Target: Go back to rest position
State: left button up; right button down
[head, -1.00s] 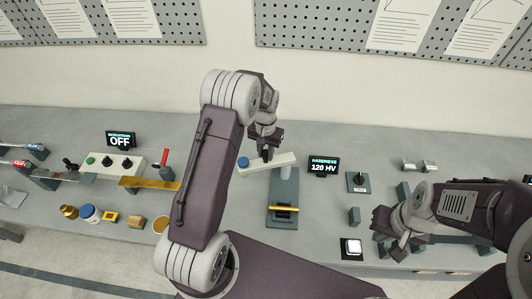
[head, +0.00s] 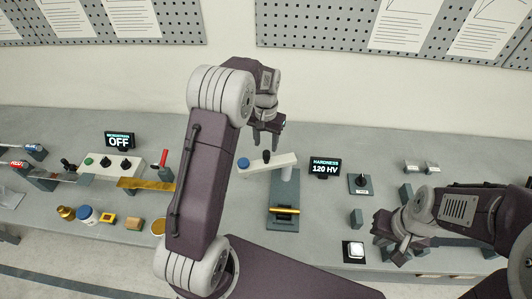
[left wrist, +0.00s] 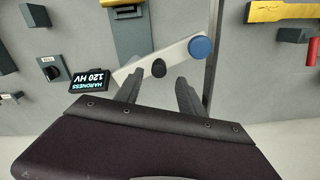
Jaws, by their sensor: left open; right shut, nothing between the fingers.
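My left gripper (head: 266,133) is open and empty, raised above the back of the bench near the hardness tester (head: 284,200). In the left wrist view its two fingers (left wrist: 158,90) stand apart, with the tester's white arm (left wrist: 170,57), its black knob (left wrist: 159,68) and its blue cap (left wrist: 201,47) seen beyond them. My right gripper (head: 389,236) is low at the right side of the bench, its fingers partly hidden by its own wrist.
The hardness display (head: 325,167) reads 120 HV. The other display (head: 119,140) reads OFF. Several small items, including a blue-lidded jar (head: 86,214), stand at left.

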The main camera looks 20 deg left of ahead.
pick_arm(q)
jog(key=shift+r, duration=1.55)
jog(key=shift+f+b, duration=0.25)
jog(key=shift+b, duration=0.3)
jog(key=shift+w+d+r+t+b, duration=0.15)
jog(key=shift+d+r+t+b, duration=0.2)
jog(key=shift+b, duration=0.55)
jog(key=s+d+f+b, duration=0.1)
jog(key=s+f, duration=0.3)
jog(key=s, duration=0.2)
jog(key=s+d+f+b, duration=0.1)
jog(key=s+f+b, duration=0.1)
jog(key=s, duration=0.5)
jog(key=s+d+f+b, duration=0.1)
jog(key=s+f+b, duration=0.1)
jog(key=s+f, duration=0.3)
jog(key=shift+s+f+n, duration=0.3)
jog(key=shift+s+n, duration=0.1)
jog(key=shift+s, duration=0.85)
